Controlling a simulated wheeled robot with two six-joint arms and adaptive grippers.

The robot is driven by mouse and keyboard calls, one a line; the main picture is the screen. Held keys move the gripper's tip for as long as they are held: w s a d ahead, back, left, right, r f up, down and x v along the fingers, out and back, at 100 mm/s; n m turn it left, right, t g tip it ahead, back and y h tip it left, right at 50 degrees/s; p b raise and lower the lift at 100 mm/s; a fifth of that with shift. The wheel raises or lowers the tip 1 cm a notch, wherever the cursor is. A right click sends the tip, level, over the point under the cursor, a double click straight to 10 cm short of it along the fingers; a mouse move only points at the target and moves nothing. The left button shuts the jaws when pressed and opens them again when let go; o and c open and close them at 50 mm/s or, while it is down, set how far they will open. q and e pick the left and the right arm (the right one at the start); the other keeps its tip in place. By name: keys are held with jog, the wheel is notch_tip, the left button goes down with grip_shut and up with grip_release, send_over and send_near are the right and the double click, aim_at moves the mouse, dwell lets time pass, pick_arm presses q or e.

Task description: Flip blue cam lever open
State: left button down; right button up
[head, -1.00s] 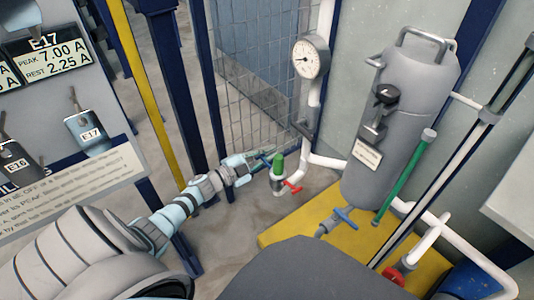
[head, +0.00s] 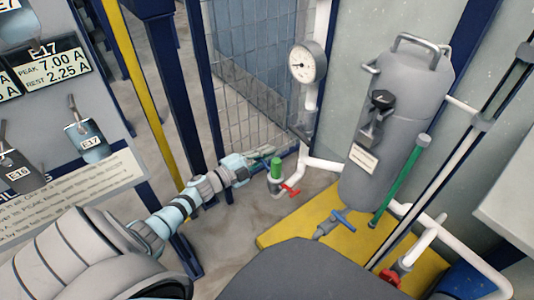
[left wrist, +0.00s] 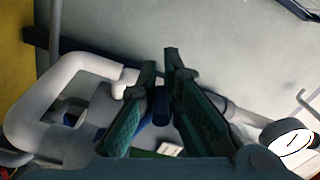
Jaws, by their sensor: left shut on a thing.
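The blue cam lever (left wrist: 160,106) shows in the left wrist view as a short dark blue bar between my left gripper's fingers (left wrist: 159,62), which are shut on it. In the head view my left gripper (head: 262,153) is beside the upper left of the green-capped fitting (head: 276,169). The lever cannot be made out there, likely hidden by the fingers. A red lever (head: 290,191) sticks out on the fitting's right side. My right gripper is not in view.
A pressure gauge (head: 307,62) on a white pipe and a mesh fence (head: 257,100) stand behind. A grey tank (head: 400,125) stands to the right on a yellow plinth (head: 305,218), near a blue valve handle (head: 343,216). A label panel (head: 62,135) is at left.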

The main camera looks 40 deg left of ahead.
pick_arm(q)
jog(key=c, duration=1.7)
grip_release()
jog(key=shift+s+f, duration=0.1)
jog(key=shift+s, duration=0.15)
jog(key=v, duration=1.2)
